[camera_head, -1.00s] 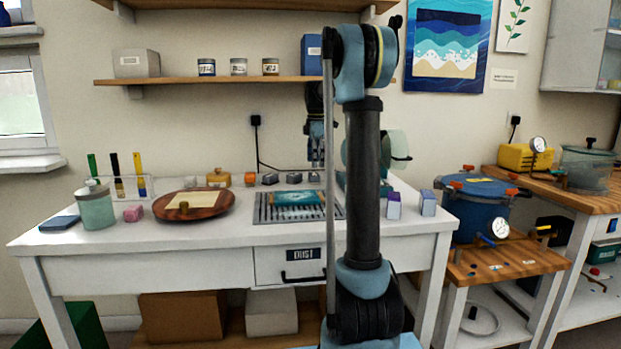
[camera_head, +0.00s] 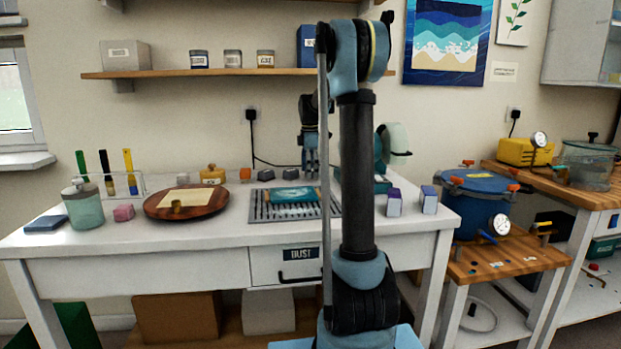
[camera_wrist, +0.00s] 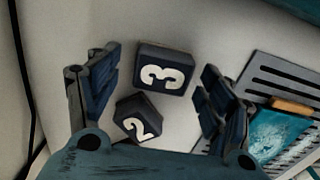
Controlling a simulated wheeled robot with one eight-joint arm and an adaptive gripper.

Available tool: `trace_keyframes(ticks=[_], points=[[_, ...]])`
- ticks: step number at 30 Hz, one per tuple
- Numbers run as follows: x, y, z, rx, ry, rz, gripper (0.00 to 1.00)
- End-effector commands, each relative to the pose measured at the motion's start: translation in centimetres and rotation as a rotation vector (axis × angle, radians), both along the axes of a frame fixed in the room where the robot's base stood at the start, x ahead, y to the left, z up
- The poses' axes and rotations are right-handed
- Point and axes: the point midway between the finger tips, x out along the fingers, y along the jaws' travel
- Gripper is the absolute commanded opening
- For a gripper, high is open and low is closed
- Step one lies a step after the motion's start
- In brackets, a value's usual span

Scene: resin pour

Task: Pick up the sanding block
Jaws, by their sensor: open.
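Which item is the sanding block is not certain from the pictures. Dark grey blocks stand in a row at the back of the white table, two clear in the head view: one (camera_head: 266,175) and another (camera_head: 290,174). In the wrist view a dark block marked 3 (camera_wrist: 163,72) and one marked 2 (camera_wrist: 138,118) lie between the open fingers of my gripper (camera_wrist: 158,85). In the head view my gripper (camera_head: 311,170) points down at the table's back, right of the visible grey blocks, holding nothing visible. Whether its tips touch a block cannot be told.
A slotted grille (camera_head: 263,208) with a teal panel (camera_head: 296,194) lies just in front. A round wooden board (camera_head: 158,206), pink block (camera_head: 124,212) and glass jar (camera_head: 84,208) stand left. Small boxes (camera_head: 394,203) stand right. A black cable (camera_wrist: 27,80) hangs nearby.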

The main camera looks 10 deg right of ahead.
Motion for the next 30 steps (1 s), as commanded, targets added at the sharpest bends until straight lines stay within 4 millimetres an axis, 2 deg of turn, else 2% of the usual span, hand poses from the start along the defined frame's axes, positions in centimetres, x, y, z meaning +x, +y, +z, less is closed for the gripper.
trace_keyframes(ticks=[3,10,15,17,20,21,30], points=[[-0.02,-0.07,-0.68,0.0,0.0,-0.001,0.73],[-0.01,-0.17,-0.76,0.0,0.0,-0.002,0.73],[-0.02,-0.2,-0.74,0.0,0.0,-0.002,0.35],[-0.01,-0.21,-0.75,0.0,0.0,-0.002,0.24],[0.0,-0.24,-0.76,0.0,0.0,-0.003,0.24],[0.01,-0.25,-0.77,0.0,0.0,-0.003,0.2],[-0.28,-0.29,-0.21,0.0,-0.001,-0.003,0.2]])
